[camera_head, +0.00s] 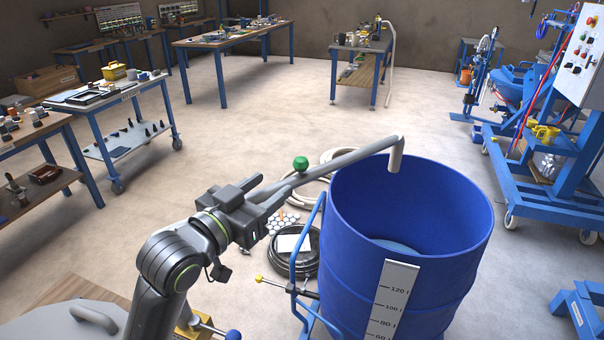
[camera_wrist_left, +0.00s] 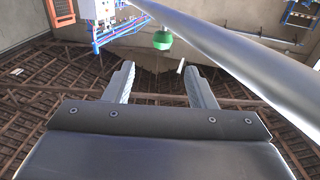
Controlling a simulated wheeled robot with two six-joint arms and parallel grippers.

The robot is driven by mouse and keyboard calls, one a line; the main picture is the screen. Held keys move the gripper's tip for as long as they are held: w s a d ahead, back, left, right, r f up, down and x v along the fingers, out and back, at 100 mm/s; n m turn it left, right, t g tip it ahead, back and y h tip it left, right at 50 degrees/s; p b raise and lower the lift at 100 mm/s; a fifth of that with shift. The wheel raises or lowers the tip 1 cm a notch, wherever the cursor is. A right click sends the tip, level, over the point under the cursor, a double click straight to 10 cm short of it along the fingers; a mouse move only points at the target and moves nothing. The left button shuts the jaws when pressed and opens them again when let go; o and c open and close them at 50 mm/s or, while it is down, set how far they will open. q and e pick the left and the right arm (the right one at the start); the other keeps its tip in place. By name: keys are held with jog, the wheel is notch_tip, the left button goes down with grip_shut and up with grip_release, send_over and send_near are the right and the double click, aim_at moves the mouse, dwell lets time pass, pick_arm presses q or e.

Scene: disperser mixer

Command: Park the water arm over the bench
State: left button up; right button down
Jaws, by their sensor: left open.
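The water arm (camera_head: 345,161) is a grey pipe. Its bent-down spout end (camera_head: 396,155) hangs over the open top of the blue drum (camera_head: 345,240). A green ball knob (camera_head: 300,163) sits on top of the pipe. My left gripper (camera_head: 275,190) is open and empty at the pipe's near left part, just short of the knob. In the left wrist view, the knob (camera_wrist_left: 162,40) shows beyond and between the two spread fingers (camera_wrist_left: 160,68), apart from them. The pipe (camera_wrist_left: 235,50) runs diagonally past the right finger. The pipe's near end is hidden behind my gripper.
The drum carries a white litre scale (camera_head: 391,300) and stands by a blue handle frame (camera_head: 305,250). A coiled black hose (camera_head: 293,255) lies on the floor. A workbench (camera_head: 365,45) stands at the back. A blue machine (camera_head: 550,170) is at right.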

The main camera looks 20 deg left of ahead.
aim_at(298, 164)
pick_arm(q)
jog(key=p+x, duration=0.1)
jog(key=x, duration=0.9)
jog(key=shift+r+p, duration=0.1)
jog(key=shift+p, duration=0.25)
jog(key=shift+w+d, duration=0.25)
jog(key=shift+w, duration=0.3)
pick_arm(e)
jog(key=shift+s+d+r, duration=0.25)
jog(key=shift+s+r, duration=0.05)
jog(key=shift+r, duration=0.3)
jog(key=shift+s+d+r, duration=0.2)
jog(key=shift+s+r, duration=0.1)
jog(key=shift+r, duration=0.25)
pick_arm(q)
jog(key=shift+c, duration=0.2)
grip_shut()
pick_arm(e)
jog(key=shift+a, duration=0.3)
